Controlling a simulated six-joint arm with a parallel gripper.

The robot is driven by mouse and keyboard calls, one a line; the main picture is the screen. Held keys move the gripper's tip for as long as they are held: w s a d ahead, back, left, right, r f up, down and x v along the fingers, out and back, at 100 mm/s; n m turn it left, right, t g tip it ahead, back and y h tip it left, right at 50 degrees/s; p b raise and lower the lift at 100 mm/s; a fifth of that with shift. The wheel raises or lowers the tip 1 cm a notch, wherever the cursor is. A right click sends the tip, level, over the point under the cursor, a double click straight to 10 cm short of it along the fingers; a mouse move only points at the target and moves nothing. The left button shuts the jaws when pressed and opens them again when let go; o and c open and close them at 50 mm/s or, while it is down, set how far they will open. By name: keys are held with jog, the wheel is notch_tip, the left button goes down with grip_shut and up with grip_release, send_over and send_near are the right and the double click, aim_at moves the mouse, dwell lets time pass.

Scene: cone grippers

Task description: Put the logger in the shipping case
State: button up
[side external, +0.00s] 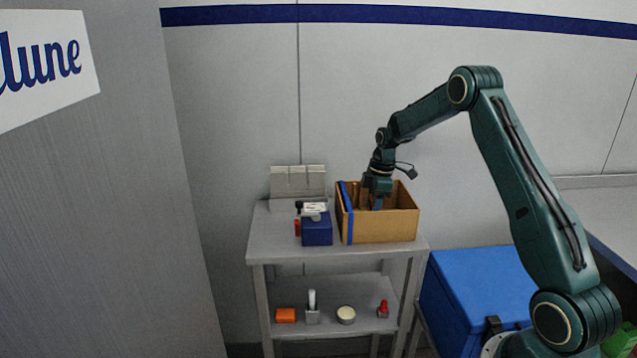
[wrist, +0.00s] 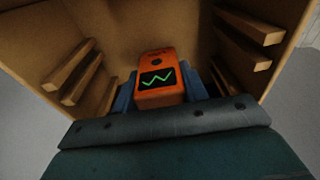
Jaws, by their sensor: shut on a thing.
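The logger (wrist: 156,79) is an orange block with a dark screen showing a green wavy line, seen in the wrist view. My gripper (wrist: 158,88) is shut on it, one blue finger at each side. The open tan case (side external: 385,227), with a blue strap at its left, stands on the table's right side. My gripper (side external: 374,202) points down inside its opening in the side view. The logger is hidden there by the case wall. In the wrist view, tan walls with wooden slats (wrist: 75,75) surround the logger. I cannot tell whether it touches the floor.
A dark blue box (side external: 317,231) with small items around it stands left of the case. A grey upright panel (side external: 298,181) is behind. Several small objects sit on the lower shelf (side external: 330,327). A blue chest (side external: 480,285) stands right of the table.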

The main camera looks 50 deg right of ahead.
jog(key=shift+f, duration=0.1)
jog(key=o, duration=1)
notch_tip(320, 180, up, 12)
jog(key=s+d, duration=0.1)
dwell(0.6)
